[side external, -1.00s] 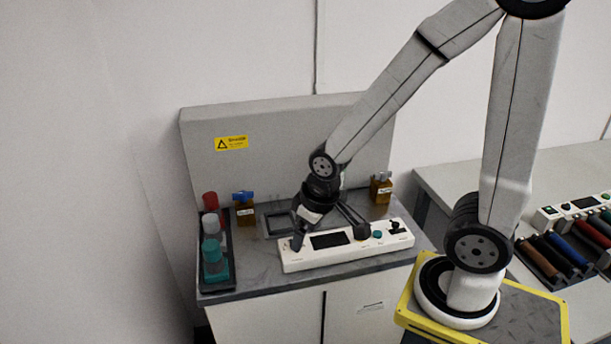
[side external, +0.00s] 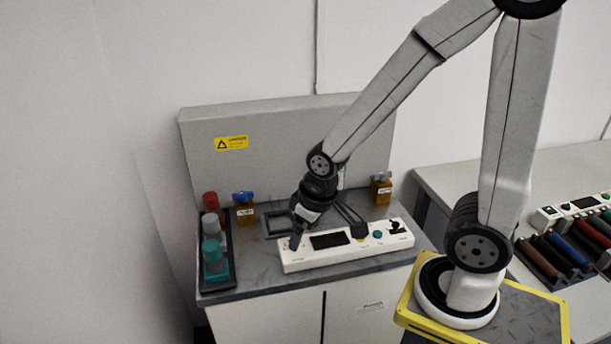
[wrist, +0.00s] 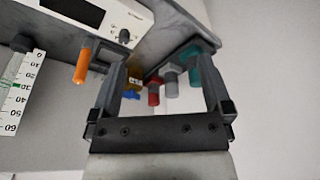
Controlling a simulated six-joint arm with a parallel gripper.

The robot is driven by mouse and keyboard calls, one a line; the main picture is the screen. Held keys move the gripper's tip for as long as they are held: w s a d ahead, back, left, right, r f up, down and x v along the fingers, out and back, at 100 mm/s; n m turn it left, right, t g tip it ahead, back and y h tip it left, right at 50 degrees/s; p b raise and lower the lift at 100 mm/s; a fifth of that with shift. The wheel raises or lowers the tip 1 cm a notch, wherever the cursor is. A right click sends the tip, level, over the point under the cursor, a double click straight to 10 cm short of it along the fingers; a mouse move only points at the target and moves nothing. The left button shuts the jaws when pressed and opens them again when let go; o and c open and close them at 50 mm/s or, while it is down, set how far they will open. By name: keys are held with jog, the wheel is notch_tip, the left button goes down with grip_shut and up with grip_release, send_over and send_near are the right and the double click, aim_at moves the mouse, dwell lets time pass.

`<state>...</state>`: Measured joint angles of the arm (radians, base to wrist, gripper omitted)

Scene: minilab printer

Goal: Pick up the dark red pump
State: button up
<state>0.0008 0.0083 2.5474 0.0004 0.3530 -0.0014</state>
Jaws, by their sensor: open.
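The dark red pump (side external: 210,199) stands at the back of a dark rack (side external: 231,268) on the left of the bench. A grey pump (side external: 211,221) and a teal pump (side external: 213,252) stand in front of it in the same row. In the wrist view the red pump (wrist: 153,96) shows between my fingers but farther off, beside the grey and teal ones. My gripper (side external: 328,236) is open and empty above the white control panel, well to the right of the pump. Its fingers also frame the wrist view (wrist: 160,65).
The white control panel (side external: 290,262) with screen and knobs lies along the bench front. Amber bottles stand behind, one with a blue top (side external: 244,209) near the red pump, another (side external: 381,190) at right. A tall grey back panel (side external: 285,140) closes the rear.

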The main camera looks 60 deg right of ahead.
jog(key=w+d, duration=0.2)
jog(key=w, duration=1.6)
send_near(210, 195)
jog(key=shift+t, duration=0.4)
jog(key=x, duration=0.5)
jog(key=shift+s+f, duration=0.2)
jog(key=shift+s, duration=0.15)
jog(key=shift+f, duration=0.15)
jog(key=shift+x, duration=1.2)
jog(key=shift+x, duration=2.55)
grip_shut()
